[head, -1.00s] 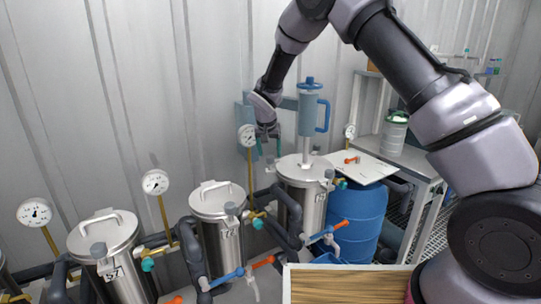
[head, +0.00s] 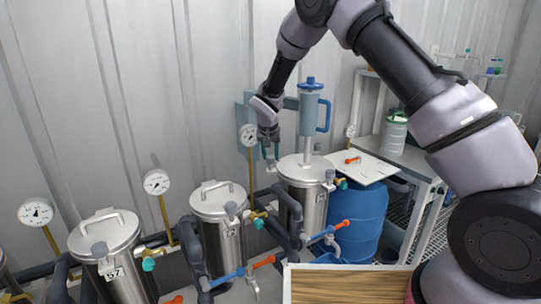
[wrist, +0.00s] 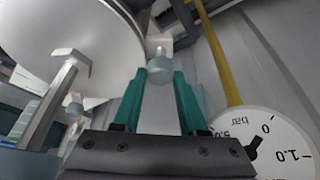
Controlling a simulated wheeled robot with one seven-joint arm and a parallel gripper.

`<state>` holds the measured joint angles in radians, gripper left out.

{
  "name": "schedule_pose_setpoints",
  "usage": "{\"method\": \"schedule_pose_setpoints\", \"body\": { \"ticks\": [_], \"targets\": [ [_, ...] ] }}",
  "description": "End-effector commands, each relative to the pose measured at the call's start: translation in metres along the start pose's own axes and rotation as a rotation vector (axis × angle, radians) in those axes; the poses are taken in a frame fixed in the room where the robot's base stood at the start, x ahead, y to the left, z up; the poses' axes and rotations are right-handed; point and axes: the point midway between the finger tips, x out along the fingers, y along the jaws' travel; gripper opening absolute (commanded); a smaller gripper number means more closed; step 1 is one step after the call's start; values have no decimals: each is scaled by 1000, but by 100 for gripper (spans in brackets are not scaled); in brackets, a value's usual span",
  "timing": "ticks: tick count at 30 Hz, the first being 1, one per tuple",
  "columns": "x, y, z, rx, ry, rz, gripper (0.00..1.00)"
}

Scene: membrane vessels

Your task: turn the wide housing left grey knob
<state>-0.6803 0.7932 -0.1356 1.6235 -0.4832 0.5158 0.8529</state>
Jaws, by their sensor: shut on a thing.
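My gripper (wrist: 158,85) has its two teal fingers shut on a small grey knob (wrist: 160,68), which sits against a pale fitting beside a large round lid (wrist: 70,25) in the wrist view. In the head view my gripper (head: 270,154) points down at the left rear of the right-hand steel vessel (head: 300,200), whose lid carries a blue-handled pump. The held knob is hard to make out there. Another grey knob (head: 330,175) shows at that vessel's right side.
A pressure gauge (head: 249,135) on a brass stem stands just left of my gripper; it looms close in the wrist view (wrist: 265,140). The blue pump (head: 310,110) stands close on the right. The corrugated wall (head: 130,90) is behind. More lidded vessels stand left.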

Motion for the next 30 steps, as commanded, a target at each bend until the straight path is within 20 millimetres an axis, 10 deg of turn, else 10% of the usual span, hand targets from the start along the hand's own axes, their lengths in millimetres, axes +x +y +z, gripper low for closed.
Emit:
{"method": "schedule_pose_setpoints", "body": {
  "ticks": [30],
  "targets": [
    [1,6,-1,-637,-2,-266,0]
  ]
}}
